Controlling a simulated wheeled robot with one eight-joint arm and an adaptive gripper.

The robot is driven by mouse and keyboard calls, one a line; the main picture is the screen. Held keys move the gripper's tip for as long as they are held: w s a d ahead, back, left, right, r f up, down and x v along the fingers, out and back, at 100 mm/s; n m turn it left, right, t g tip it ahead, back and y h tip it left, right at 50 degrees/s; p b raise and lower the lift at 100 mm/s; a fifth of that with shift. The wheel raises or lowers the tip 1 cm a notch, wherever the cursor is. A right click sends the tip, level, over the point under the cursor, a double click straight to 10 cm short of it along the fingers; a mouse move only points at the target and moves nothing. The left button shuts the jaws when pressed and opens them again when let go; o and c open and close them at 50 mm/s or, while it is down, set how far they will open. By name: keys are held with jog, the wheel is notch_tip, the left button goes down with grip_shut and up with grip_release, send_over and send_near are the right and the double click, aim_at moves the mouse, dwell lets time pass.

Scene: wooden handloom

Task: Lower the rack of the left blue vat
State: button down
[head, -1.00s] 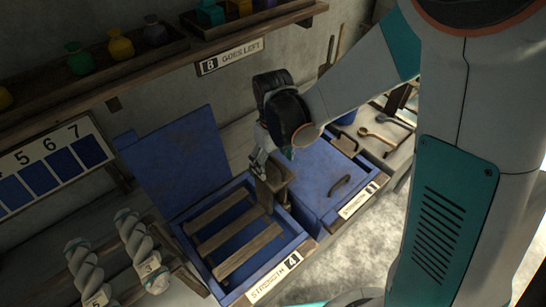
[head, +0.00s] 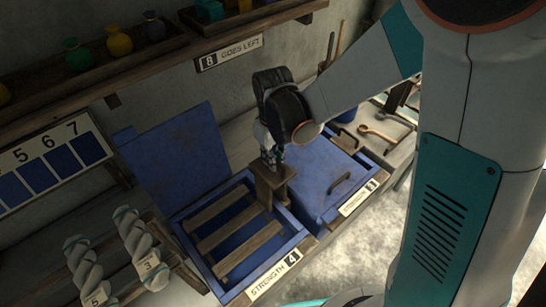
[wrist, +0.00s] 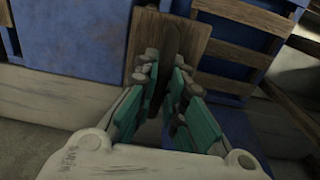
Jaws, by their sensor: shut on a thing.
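The left blue vat (head: 223,289) stands open, its blue lid (head: 175,160) tilted up behind it, with a "STRENGTH 4" label on its front. Its wooden rack (head: 228,231) has several slats lying across the vat's mouth, near rim height. A wooden upright handle (head: 282,191) rises at the rack's right end. My gripper (head: 270,160) is shut on the top of this handle. The wrist view shows the handle (wrist: 168,32) between the fingers of my gripper (wrist: 172,88), with the rack slats (wrist: 240,50) to the right. The depth under the slats is hard to tell.
A second blue vat (head: 318,170) with its lid down stands close on the right. Twisted yarn skeins (head: 140,240) hang at lower left. A shelf (head: 130,65) with dye pots and a "GOES LEFT" sign is above. Wooden spoons (head: 385,132) lie at right.

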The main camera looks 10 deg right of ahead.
jog(key=shift+f, duration=0.15)
notch_tip(320, 180, down, 16)
jog(key=b, duration=1.3)
jog(key=shift+b, duration=0.35)
jog(key=shift+f+b, duration=0.3)
jog(key=shift+f, duration=0.75)
jog(key=shift+c, duration=2)
grip_release()
jog(key=shift+r, duration=0.1)
notch_tip(320, 180, up, 7)
jog(key=p, duration=0.4)
jog(key=shift+p, duration=0.4)
